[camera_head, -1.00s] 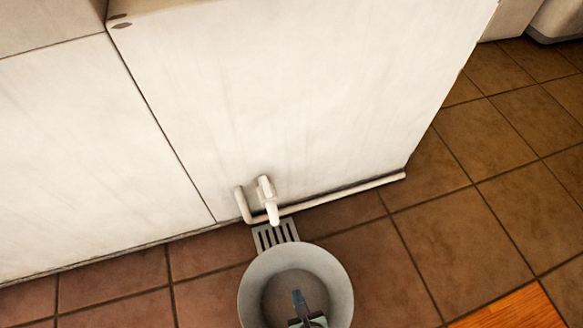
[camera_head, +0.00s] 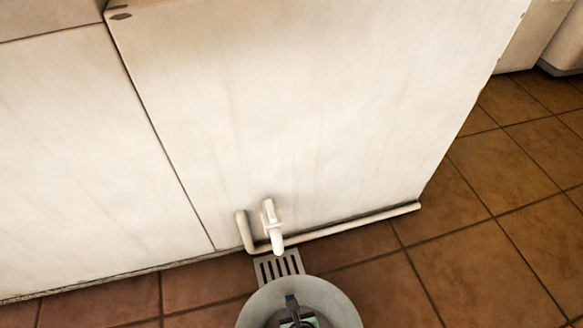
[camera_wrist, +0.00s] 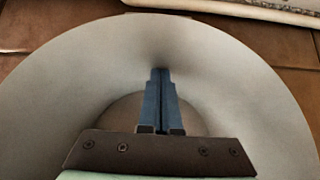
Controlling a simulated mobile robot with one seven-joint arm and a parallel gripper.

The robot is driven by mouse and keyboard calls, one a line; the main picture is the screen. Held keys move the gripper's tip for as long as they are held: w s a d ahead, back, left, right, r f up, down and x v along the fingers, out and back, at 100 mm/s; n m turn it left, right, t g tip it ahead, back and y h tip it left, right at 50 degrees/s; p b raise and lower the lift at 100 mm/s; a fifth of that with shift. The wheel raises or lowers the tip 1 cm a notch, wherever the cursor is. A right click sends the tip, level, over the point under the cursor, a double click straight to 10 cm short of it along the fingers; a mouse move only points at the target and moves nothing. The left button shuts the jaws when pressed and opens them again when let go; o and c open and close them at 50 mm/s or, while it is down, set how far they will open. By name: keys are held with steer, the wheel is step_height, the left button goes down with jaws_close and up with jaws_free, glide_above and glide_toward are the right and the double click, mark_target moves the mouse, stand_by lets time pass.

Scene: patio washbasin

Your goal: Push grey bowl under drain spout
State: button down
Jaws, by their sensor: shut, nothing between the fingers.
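The grey bowl (camera_head: 338,304) stands on the tiled floor at the bottom of the head view, its near part cut off by the frame. It fills much of the wrist view (camera_wrist: 245,85). The white drain spout (camera_head: 272,226) sticks out from the white panel, beyond the bowl's far rim and slightly left of its middle. My gripper (camera_head: 291,298) points down into the bowl, shut and empty. In the wrist view its blue fingers (camera_wrist: 160,72) lie in front of the far inner wall; I cannot tell whether they touch it.
A slotted floor grate (camera_head: 279,266) lies between spout and bowl, its near end meeting the bowl's rim in the picture. A pale pipe (camera_head: 345,228) runs along the panel's foot. The tiled floor (camera_head: 480,255) to the right is clear.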

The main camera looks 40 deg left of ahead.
steer(key=w+a, duration=0.2)
steer(key=a, duration=0.1)
steer(key=w+a+p, duration=0.1)
steer(key=w+a, duration=0.2)
stand_by(0.3)
steer(key=shift+d, duration=0.1)
